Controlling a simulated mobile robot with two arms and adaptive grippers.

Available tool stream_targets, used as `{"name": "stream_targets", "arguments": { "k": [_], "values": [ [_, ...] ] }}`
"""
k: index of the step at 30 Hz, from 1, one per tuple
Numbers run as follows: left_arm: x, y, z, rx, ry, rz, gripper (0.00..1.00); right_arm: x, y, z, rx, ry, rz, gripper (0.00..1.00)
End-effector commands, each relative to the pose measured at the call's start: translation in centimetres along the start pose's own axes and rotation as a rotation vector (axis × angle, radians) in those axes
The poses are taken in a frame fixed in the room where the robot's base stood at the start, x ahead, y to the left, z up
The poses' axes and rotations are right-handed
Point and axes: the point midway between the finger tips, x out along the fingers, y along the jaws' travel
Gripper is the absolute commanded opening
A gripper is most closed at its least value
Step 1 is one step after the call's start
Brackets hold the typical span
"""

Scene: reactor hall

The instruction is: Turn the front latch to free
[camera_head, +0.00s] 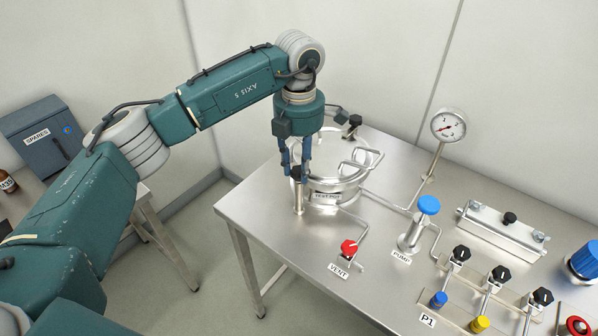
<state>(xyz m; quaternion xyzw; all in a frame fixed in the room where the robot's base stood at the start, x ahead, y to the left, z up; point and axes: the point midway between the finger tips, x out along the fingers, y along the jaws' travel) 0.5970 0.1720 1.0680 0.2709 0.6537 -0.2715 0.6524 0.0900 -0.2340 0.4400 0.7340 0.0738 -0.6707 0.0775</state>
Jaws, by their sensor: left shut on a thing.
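A round steel vessel (345,190) with a flat lid and a bar handle stands near the left end of the steel table. The front latch (298,196) is a short metal post with a dark top, at the vessel's front left side. My left gripper (297,172) points down from above and is shut on the dark top of this latch. The fingers hide most of the top, so which way the latch is turned cannot be told. A second black-topped latch (354,121) shows at the vessel's back. My right gripper is not in view.
The steel table (255,215) also carries a red VENT knob (349,247), a blue-topped PUMP (428,205), a pressure gauge (448,125) and several black-knobbed valves at the right. A SPARES box (45,140) stands far left. The table's front left corner is bare.

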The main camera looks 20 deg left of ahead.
Motion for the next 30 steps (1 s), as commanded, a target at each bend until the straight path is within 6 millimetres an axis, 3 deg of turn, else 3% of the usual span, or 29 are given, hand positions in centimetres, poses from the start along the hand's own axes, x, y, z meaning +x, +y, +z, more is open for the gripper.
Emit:
{"name": "stream_targets", "arguments": {
  "k": [18, 30],
  "values": [
    [-0.2, 0.2, 0.1, -0.539, -0.008, 0.005, 0.04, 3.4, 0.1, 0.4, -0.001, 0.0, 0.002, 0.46],
    [-0.4, 0.2, 0.1, -0.7, -0.009, 0.003, 0.04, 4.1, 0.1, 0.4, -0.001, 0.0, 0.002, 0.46]
  ]
}}
